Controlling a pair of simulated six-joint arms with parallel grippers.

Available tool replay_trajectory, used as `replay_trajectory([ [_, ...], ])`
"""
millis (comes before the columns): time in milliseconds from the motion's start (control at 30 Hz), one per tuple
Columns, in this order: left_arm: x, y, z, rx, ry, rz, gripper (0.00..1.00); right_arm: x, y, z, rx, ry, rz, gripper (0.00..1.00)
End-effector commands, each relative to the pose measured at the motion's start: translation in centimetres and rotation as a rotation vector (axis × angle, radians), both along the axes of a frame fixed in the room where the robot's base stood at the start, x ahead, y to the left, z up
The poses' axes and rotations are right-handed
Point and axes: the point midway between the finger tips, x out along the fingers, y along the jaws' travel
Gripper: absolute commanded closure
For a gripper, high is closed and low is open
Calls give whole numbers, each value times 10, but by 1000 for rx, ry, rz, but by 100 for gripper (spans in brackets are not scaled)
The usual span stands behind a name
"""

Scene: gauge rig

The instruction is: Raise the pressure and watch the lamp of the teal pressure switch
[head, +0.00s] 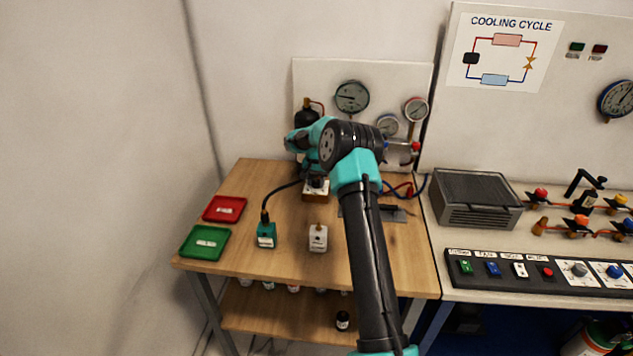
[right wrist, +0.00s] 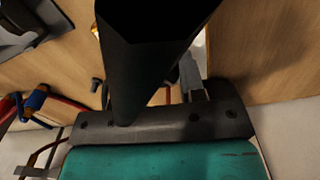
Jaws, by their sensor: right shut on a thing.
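The teal pressure switch (head: 266,236) stands on the wooden bench, with a black cable rising from its top and running back right. The cable leads towards a small white-and-brown block (head: 316,195) in front of the gauge panel. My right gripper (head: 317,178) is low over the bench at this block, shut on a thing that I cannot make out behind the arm. In the right wrist view a broad black shape hides most of the grip. I cannot make out a lit lamp. My left gripper is not in view.
A pale switch (head: 318,238) stands right of the teal one. Red (head: 225,209) and green (head: 205,243) trays lie at the left. Behind are a gauge (head: 352,97) and a black bottle (head: 307,118). A grey vented box (head: 476,198) stands on the right bench.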

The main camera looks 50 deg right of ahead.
Motion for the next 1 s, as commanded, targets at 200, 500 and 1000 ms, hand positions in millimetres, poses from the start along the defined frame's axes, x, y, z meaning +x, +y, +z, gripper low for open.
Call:
replay_trajectory([
  [200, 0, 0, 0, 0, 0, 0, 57, 0, 0, 1, -1, -2, -80, 86],
  [500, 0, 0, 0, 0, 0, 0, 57, 0, 0, 1, -1, -2, -103, 86],
  [1000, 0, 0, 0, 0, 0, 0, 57, 0, 0, 0, -1, 0, -101, 37],
])
